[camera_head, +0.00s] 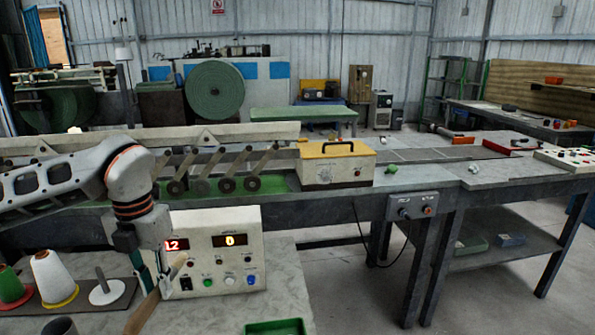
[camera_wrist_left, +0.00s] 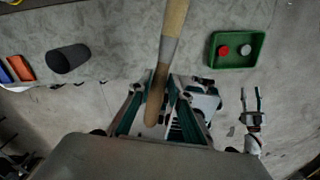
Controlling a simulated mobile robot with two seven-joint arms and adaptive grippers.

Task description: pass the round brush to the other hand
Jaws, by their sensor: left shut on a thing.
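The round brush (camera_head: 142,314) is a long tan wooden piece, tilted, below my left gripper (camera_head: 160,284) in the head view. In the left wrist view the brush (camera_wrist_left: 174,25) runs up from between the fingers, with a grey band and a browner rounded end near the jaws. My left gripper (camera_wrist_left: 156,100) is shut on it, above the grey bench (camera_wrist_left: 120,25). My right gripper (camera_wrist_left: 251,98) shows small at the right of the left wrist view, apart from the brush, with its fingers spread and nothing visible between them. It does not show in the head view.
A control box (camera_head: 238,217) with lit displays stands close behind the left gripper. Thread cones (camera_head: 52,277) stand at the left. A green tray (camera_wrist_left: 216,63) holds small red and grey round pieces. A dark cup (camera_wrist_left: 68,58) stands at the left of the wrist view.

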